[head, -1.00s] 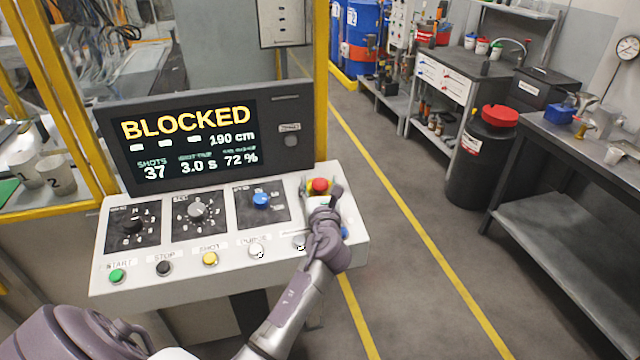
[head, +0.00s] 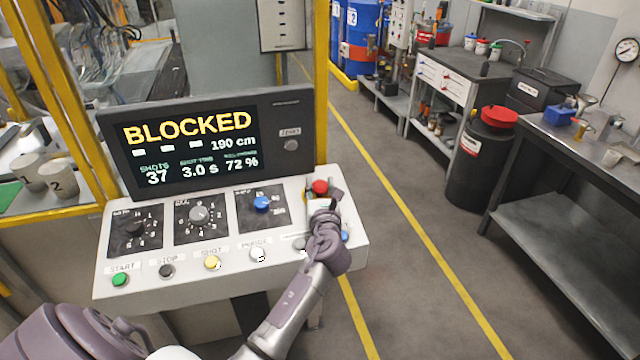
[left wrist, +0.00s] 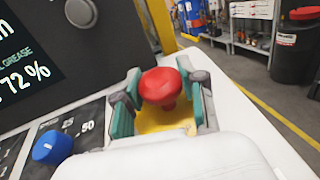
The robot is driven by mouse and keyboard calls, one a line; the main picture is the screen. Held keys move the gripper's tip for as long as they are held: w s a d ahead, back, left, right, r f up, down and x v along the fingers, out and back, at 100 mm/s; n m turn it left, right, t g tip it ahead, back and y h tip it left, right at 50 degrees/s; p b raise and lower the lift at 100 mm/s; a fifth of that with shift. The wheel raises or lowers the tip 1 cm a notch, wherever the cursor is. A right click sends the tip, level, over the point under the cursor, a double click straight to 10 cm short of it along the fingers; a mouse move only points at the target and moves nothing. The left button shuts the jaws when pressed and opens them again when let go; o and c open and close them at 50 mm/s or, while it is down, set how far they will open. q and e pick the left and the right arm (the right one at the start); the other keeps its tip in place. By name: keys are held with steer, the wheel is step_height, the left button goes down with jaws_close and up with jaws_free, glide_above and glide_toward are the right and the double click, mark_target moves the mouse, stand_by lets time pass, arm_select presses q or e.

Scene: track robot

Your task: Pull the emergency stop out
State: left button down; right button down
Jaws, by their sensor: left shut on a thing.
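The emergency stop (head: 320,187) is a red mushroom button on a yellow base at the right end of the white control panel (head: 185,287). In the left wrist view the red button (left wrist: 161,87) stands clear above its yellow base (left wrist: 165,122), with its stem showing. My left gripper (head: 322,197) has one finger on each side of the button, and in the left wrist view the gripper (left wrist: 163,100) is shut on it. The display (head: 188,138) reads BLOCKED. My right gripper is not in view.
Three knobs, one of them blue (head: 262,204), sit left of the emergency stop. A row of buttons, including a green one (head: 120,280), runs along the front. A yellow post (head: 321,90) stands behind the panel.

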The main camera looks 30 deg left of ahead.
arm_select(q)
steer(key=shift+r, duration=0.4)
steer(key=c, duration=0.6)
jaws_free()
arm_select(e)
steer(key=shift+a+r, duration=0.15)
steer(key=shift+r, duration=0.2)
arm_select(q)
steer(key=shift+s+d+f, duration=0.1)
steer(key=shift+f, duration=0.05)
steer(key=shift+s+d, duration=0.2)
steer(key=shift+s, duration=0.05)
steer(key=v, duration=1.1)
steer(key=shift+s, duration=0.15)
steer(key=shift+d, duration=0.1)
